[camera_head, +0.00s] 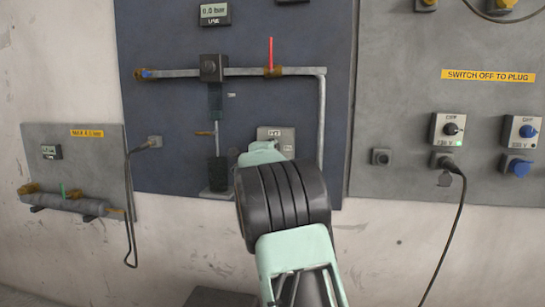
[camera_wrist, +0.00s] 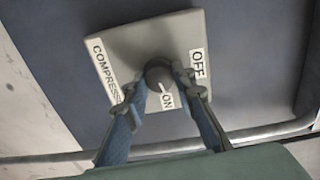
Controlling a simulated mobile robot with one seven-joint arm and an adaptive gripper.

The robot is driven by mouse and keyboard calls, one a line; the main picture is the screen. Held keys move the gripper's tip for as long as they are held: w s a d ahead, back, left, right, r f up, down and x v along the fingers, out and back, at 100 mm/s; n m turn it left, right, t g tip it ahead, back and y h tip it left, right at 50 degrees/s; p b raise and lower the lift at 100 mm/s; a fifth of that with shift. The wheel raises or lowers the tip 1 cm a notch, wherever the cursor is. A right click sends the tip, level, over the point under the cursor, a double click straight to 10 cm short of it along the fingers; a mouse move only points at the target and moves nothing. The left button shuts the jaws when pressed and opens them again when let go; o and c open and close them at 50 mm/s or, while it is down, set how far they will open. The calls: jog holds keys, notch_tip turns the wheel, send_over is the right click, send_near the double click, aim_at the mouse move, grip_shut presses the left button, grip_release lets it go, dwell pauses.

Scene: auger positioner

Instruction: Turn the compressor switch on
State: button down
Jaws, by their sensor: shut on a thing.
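The compressor switch is a light grey box with a dark round knob (camera_wrist: 158,73), labelled COMPRESSOR, OFF and ON. In the wrist view the box (camera_wrist: 130,42) fills the upper middle. My gripper (camera_wrist: 158,86) has its two blue-and-grey fingers on either side of the knob, shut on it. The ON label shows between the fingers and OFF lies to the right. A pale mark on the knob seems to point toward ON, but it is small. In the head view the switch box (camera_head: 280,133) is partly hidden behind my arm, and the fingers are hidden.
A grey pipe (camera_wrist: 60,157) runs beside the switch, with a red-handled valve (camera_head: 270,54) above on the blue panel (camera_head: 170,110). A grey panel with plug switches (camera_head: 447,129) and a hanging cable (camera_head: 457,220) is at right. A small panel (camera_head: 50,180) is at left.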

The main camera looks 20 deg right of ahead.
jog(key=shift+f+m+b, duration=0.1)
jog(key=shift+m+b, duration=0.45)
jog(key=shift+m, duration=0.45)
jog(key=c, duration=1.6)
grip_release()
jog(key=v, duration=1.2)
